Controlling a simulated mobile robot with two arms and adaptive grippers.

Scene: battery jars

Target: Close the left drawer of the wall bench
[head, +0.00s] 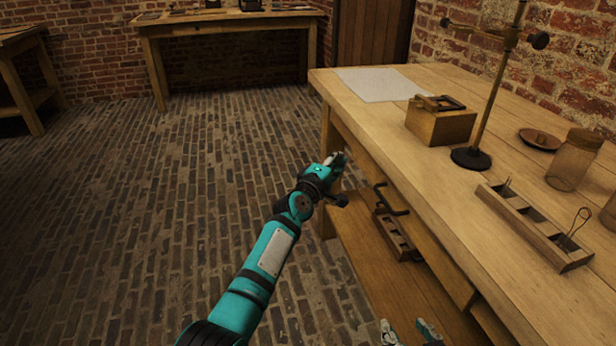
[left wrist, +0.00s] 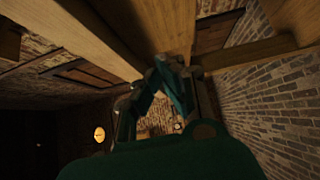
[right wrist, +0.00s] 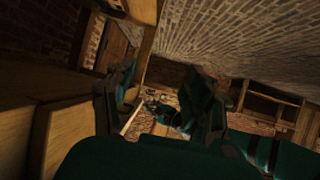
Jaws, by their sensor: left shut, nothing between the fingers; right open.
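The wall bench (head: 440,165) runs down the right side of the head view. Its left drawer (head: 425,248) is in the front below the top, with a dark curved handle (head: 391,203). The drawer front seems to stand out from the bench; how far is hard to tell. My left gripper (head: 338,160) is shut and empty beside the bench front, to the far side of the handle. Whether it touches wood is unclear. Its fingers also show in the left wrist view (left wrist: 178,85). My right gripper (head: 410,333) is open and empty at the bottom edge, low beside the bench.
A wooden tray (head: 398,240) lies on the lower shelf (head: 355,235). The bench top carries a paper sheet, a wooden box (head: 440,122), a metal stand (head: 471,157), a jar (head: 574,160) and a divided tray (head: 533,228). The brick floor at left is clear.

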